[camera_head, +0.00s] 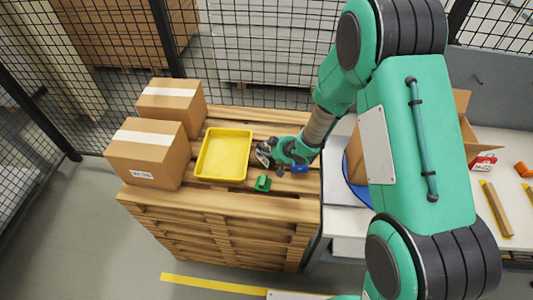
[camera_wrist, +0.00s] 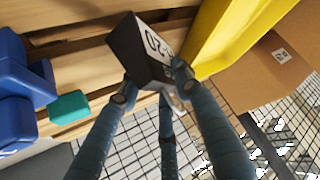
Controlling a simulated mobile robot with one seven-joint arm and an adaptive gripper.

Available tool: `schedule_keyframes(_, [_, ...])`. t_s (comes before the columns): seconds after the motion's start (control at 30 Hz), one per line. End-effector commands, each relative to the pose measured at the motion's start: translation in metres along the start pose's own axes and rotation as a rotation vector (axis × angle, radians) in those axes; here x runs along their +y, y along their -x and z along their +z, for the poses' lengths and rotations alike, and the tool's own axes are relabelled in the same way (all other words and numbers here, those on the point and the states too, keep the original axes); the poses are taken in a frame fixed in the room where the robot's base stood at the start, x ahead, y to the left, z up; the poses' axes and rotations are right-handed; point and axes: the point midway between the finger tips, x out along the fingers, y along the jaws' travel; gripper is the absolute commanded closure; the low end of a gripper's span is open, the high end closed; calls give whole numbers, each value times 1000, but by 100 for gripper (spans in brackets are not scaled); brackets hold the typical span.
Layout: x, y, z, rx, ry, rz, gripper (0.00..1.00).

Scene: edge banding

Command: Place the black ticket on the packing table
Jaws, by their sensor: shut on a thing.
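The black ticket (camera_wrist: 135,45) is a dark block with a white label reading "20" on one face. In the wrist view it sits tilted between the fingers of my gripper (camera_wrist: 155,86), which is shut on it. In the head view my gripper (camera_head: 268,156) is low over the wooden pallet stack (camera_head: 215,205), just right of the yellow tray; the ticket is too small there to make out clearly. I cannot tell whether it touches the planks. A white table (camera_head: 345,219) stands at the right, partly hidden by my arm.
The yellow tray (camera_head: 224,154) looks empty. Two cardboard boxes (camera_head: 147,157) stand left of it. A green part (camera_head: 262,183) and a blue part (camera_head: 299,169) lie near my gripper. The white table holds an open carton, a red-and-white box (camera_head: 482,162) and an orange part (camera_head: 523,169). Mesh fencing stands behind.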

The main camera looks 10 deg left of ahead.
Motion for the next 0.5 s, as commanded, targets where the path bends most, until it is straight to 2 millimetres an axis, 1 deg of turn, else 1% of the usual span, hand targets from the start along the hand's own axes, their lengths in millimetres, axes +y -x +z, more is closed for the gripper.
schedule_keyframes(0.07, [0,1,0,-2,-1,0,83])
schedule_keyframes(0.17, [0,6,-4,-2,0,0,91])
schedule_keyframes(0.27, [0,13,-12,-1,0,0,91])
schedule_keyframes(0.5, [0,38,-39,1,1,1,92])
